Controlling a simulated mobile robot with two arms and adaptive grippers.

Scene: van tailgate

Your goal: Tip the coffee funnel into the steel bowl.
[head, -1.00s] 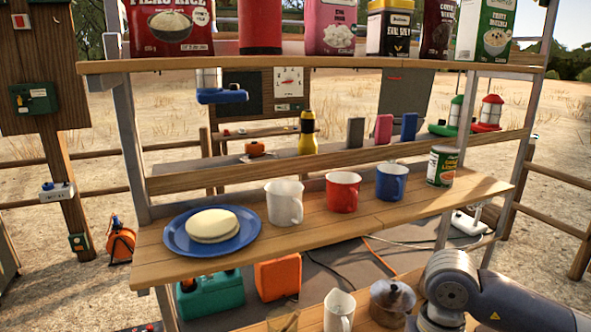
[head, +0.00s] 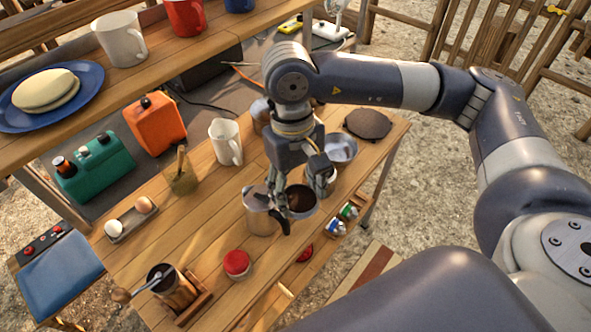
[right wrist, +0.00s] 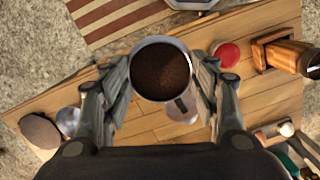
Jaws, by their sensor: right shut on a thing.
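My right gripper (head: 284,208) points down over the lower wooden table and is shut on the coffee funnel (head: 301,197). The funnel is a round metal cup with dark brown coffee grounds inside. In the right wrist view the funnel (right wrist: 161,43) sits between both fingers of the gripper (right wrist: 160,82), its opening facing the camera. In the head view it looks upright. The steel bowl (head: 342,147) stands behind and to the right of the gripper; in the right wrist view part of it (right wrist: 68,121) shows behind a finger. My left gripper is out of view.
A metal pot (head: 259,215) stands just left of the funnel. A brown round lid (head: 368,123) lies beyond the bowl. A white mug (head: 226,142), a red-topped jar (head: 237,263), a wooden grinder (head: 172,287) and an egg tray (head: 130,218) share the table.

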